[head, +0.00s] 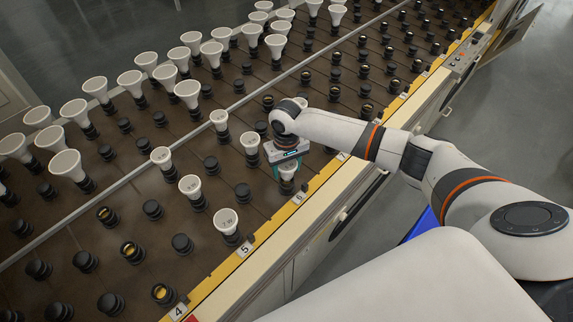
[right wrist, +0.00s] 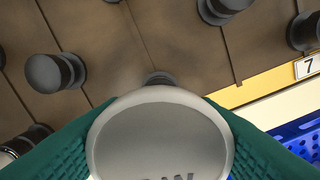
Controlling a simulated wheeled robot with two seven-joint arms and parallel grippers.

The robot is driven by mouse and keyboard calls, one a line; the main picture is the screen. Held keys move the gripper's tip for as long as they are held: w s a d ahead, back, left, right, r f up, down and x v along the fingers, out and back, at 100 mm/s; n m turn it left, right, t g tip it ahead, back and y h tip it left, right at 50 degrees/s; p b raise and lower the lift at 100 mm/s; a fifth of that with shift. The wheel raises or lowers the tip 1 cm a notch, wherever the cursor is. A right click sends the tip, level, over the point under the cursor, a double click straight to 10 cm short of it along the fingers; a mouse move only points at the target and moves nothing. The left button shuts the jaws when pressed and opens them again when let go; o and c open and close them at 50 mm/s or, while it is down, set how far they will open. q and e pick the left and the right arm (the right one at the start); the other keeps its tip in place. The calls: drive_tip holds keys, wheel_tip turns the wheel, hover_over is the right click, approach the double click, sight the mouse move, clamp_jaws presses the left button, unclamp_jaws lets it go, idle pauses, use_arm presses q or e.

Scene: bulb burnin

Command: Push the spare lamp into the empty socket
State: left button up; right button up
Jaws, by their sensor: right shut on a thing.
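My right gripper (head: 287,164) points down over the front row of the rack, near the label 6 (head: 298,198). Its teal fingers are shut on a white lamp (head: 287,172). In the right wrist view the round face of the lamp (right wrist: 160,140) fills the lower middle, with a teal finger on each side. A dark socket (right wrist: 160,78) peeks out just past the lamp's upper edge there. In the head view something dark shows under the lamp; whether the lamp's base is in or above a socket cannot be told. My left gripper is not in view.
A white lamp (head: 250,146) stands close left of the gripper, and another (head: 226,222) stands nearer along the front row. Empty black sockets (head: 242,193) lie around. A yellow edge strip (head: 321,178) borders the rack. A blue crate (right wrist: 302,140) is beyond it.

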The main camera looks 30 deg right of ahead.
drive_tip(key=shift+f, duration=0.6)
drive_tip(key=o, duration=1.1)
drive_tip(key=shift+c, duration=0.2)
wheel_tip(320, 180, up, 12)
drive_tip(key=shift+r, duration=0.1)
